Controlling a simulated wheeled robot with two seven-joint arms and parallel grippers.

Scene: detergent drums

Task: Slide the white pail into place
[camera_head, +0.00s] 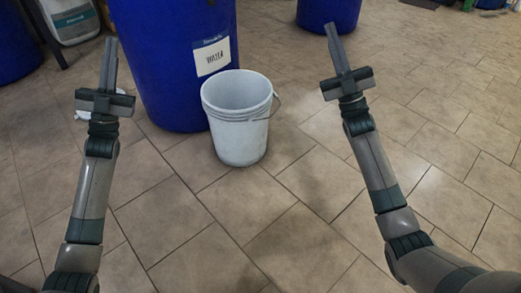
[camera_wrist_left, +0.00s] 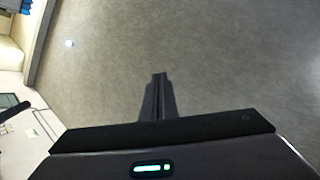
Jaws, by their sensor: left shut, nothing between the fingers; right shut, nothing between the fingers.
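The white pail (camera_head: 238,133) stands upright on the tiled floor in the middle of the head view, its wire handle hanging at its right side. It is open at the top and looks empty. Its back left side is close to the large blue drum (camera_head: 165,60); I cannot tell if they touch. My left gripper (camera_head: 110,42) is shut and empty, raised to the left of the pail, in front of the drum's left side. It also shows shut in the left wrist view (camera_wrist_left: 158,78). My right gripper (camera_head: 332,28) is shut and empty, raised to the right of the pail.
The blue drum bears a white label (camera_head: 211,56). Another blue drum (camera_head: 328,12) stands at the back, and one (camera_head: 14,45) at the left edge. A white container (camera_head: 72,20) stands at the back left. The tiled floor (camera_head: 250,215) in front and right of the pail is clear.

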